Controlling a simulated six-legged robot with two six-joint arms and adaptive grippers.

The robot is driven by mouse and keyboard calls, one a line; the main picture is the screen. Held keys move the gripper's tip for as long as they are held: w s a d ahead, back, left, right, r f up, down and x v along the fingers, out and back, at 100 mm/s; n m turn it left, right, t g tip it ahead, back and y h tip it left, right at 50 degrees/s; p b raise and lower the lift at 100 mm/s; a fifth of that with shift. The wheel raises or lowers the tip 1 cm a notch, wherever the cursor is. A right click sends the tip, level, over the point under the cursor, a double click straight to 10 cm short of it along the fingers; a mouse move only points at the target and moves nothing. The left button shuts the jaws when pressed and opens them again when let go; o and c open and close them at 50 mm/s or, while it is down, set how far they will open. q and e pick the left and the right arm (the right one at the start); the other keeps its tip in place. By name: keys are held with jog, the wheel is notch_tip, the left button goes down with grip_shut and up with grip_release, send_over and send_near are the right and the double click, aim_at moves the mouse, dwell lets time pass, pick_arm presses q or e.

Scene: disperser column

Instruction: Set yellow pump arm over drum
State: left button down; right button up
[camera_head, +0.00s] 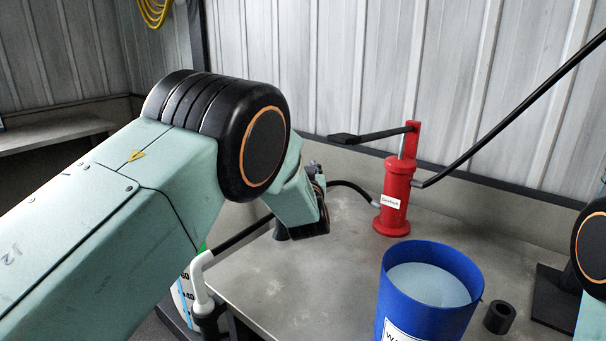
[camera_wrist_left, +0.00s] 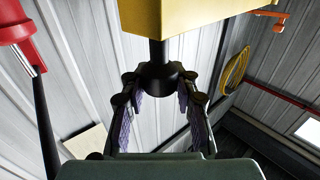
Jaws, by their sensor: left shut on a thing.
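In the left wrist view, my left gripper (camera_wrist_left: 158,82) is shut on a black round post (camera_wrist_left: 158,62) under a yellow block (camera_wrist_left: 190,14), which looks like the yellow pump arm. The block fills the top of that view and its far end is cut off. In the head view my left arm hides the yellow part and the gripper fingers. A blue drum (camera_head: 390,285), open at the top with pale blue contents, stands at the lower right, its bottom cut off. My right gripper is out of view.
A red pump (camera_head: 393,205) with a black lever (camera_head: 370,134) stands behind the drum on the grey table (camera_head: 330,290). A black ring (camera_head: 499,317) lies right of the drum. A white pipe (camera_head: 199,285) and black bar are near my left arm.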

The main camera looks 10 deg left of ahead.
pick_arm(q)
jog(key=shift+w+d+f+n+g+y, duration=0.35)
jog(key=shift+w+d+n+y, duration=0.2)
jog(key=shift+y, duration=0.15)
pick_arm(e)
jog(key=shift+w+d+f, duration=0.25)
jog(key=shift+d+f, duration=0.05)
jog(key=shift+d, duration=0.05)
pick_arm(q)
jog(key=c, duration=1.5)
grip_release()
jog(key=o, duration=0.5)
jog(key=shift+d+r+y, duration=0.1)
jog(key=shift+r+y, duration=0.2)
jog(key=shift+a, duration=0.25)
jog(key=shift+r, duration=0.1)
